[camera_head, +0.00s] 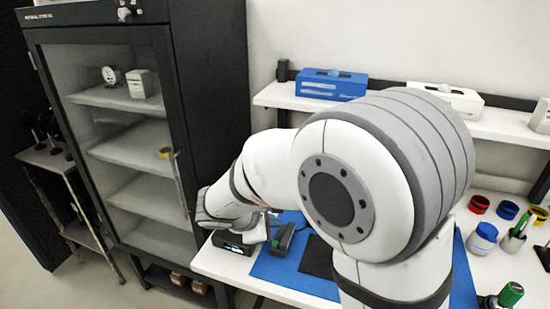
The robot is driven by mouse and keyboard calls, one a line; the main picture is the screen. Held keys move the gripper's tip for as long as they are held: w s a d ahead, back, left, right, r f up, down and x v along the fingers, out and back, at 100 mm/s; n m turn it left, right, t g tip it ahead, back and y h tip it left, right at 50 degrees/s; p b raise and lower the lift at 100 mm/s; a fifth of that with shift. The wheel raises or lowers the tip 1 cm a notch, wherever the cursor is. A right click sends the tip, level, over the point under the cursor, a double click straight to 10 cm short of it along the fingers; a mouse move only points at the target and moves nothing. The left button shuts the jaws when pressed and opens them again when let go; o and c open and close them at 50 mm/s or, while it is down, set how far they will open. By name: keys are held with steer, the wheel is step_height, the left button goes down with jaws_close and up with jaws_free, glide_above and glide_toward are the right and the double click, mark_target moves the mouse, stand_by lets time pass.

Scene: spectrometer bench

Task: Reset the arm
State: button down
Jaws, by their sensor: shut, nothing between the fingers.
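My arm fills the middle of the head view, its large white and grey joint in front. The arm reaches left and bends down at the cabinet's right side. My gripper (262,228) is at the far end, small and low over the bench's left end. It looks shut and holds nothing that I can make out. A dark block with a green mark (284,238) is right beside it. A dark box with a small green light (232,243) is just left of it. I cannot tell whether the gripper touches either one.
A black glass-fronted cabinet (210,100) stands close to the arm on the left. The white bench (214,263) carries a blue mat (275,269). A blue box (331,85) is on the wall shelf (277,97). Coloured rings, a blue-lidded jar (484,238) and a green-capped bottle (509,295) stand right.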

steer(key=s+d+r+m+g+y, duration=0.1)
steer(key=s+d+r+m+y, duration=0.1)
steer(key=s+d+m, duration=0.5)
steer(key=s+d+r+m+g+y, duration=0.2)
steer(key=s+d+r+m+y, duration=0.1)
steer(key=s+d+m, duration=0.5)
steer(key=s+m+y, duration=0.1)
steer(key=s+m, duration=0.2)
steer(key=shift+s+d+r+g, duration=0.25)
steer(key=shift+s+r+g, duration=0.05)
